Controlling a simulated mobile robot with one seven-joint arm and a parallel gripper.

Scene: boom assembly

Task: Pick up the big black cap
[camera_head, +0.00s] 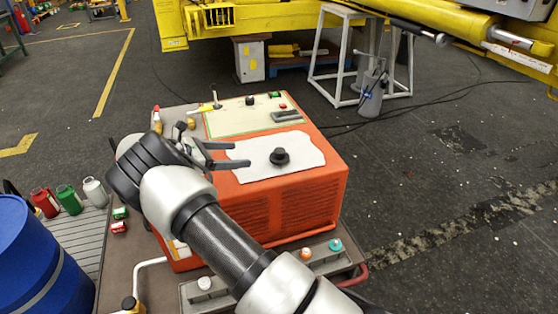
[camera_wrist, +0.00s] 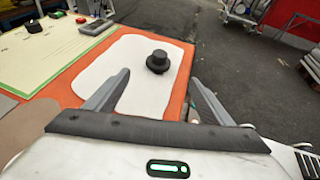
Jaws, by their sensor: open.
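The big black cap (camera_head: 279,157) sits on a white cloth (camera_head: 262,172) on top of an orange machine (camera_head: 300,215). In the wrist view the black cap (camera_wrist: 158,62) shows a round knob on a wider brim. It stands upright, beyond my fingertips and nearer the right finger. My gripper (camera_head: 240,154) is open and empty, to the left of the cap in the head view. In the wrist view my gripper (camera_wrist: 158,80) has its two fingers apart over the cloth, with the cap clear of both.
A cream panel (camera_head: 240,117) with a small black knob (camera_head: 250,100) and a red part lies behind the cloth. A blue barrel (camera_head: 35,265) and several coloured bottles stand at the left. A cart tray (camera_head: 315,265) with small caps is in front. Yellow machinery (camera_head: 300,20) is behind.

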